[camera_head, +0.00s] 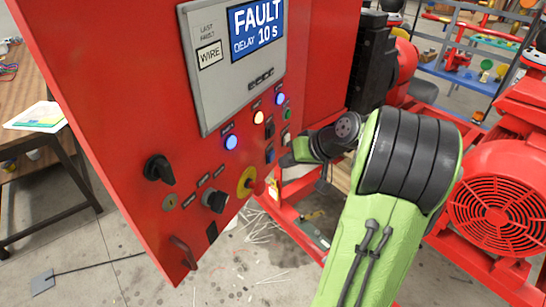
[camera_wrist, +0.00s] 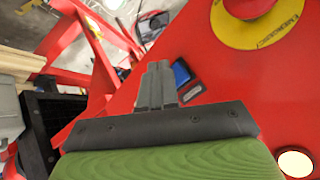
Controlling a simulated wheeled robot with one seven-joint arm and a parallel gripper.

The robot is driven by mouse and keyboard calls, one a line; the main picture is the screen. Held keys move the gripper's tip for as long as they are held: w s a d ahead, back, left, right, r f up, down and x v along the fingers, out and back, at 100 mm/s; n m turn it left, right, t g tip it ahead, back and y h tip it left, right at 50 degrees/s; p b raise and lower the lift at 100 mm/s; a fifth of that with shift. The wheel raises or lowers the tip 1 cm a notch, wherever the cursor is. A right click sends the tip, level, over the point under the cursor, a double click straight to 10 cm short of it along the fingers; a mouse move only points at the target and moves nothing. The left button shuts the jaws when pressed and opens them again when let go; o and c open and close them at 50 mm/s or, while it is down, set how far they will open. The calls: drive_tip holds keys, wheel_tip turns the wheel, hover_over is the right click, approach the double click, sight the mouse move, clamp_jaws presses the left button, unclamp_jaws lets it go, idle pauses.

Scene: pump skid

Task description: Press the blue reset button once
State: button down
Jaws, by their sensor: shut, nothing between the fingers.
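The red control panel (camera_head: 130,90) has a small blue rectangular button (camera_head: 270,155) on its lower right part. The blue button also shows in the wrist view (camera_wrist: 181,73), just right of my fingertips, with a dark grey block beside it. My gripper (camera_head: 286,160) is shut and empty, close to the right of the blue button in the head view. In the wrist view my closed fingers (camera_wrist: 157,72) point at the panel's edge region. I cannot tell whether they touch the panel. The screen (camera_head: 258,28) reads "FAULT DELAY 10 s", with "WIRE" under "LAST FAULT".
A red emergency stop on a yellow ring (camera_head: 247,182) lies below left of the blue button. Round lamps glow blue (camera_head: 231,142) and white (camera_head: 258,117). Black knobs (camera_head: 159,169) sit further left. A red motor (camera_head: 495,195) and frame stand at right.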

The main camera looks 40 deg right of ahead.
drive_tip(key=shift+w, duration=0.1)
drive_tip(key=shift+w+a, duration=0.15)
drive_tip(key=shift+w, duration=0.15)
drive_tip(key=shift+w+a, duration=0.2)
drive_tip(key=shift+w, duration=0.2)
idle(0.5)
drive_tip(key=shift+s, duration=0.1)
drive_tip(key=shift+s+d, duration=0.35)
drive_tip(key=shift+s, duration=0.35)
drive_tip(key=shift+s, duration=0.1)
drive_tip(key=s, duration=0.1)
drive_tip(key=s+d, duration=0.1)
drive_tip(key=s, duration=0.1)
drive_tip(key=s+d, duration=0.1)
drive_tip(key=shift+s, duration=0.2)
idle(0.9)
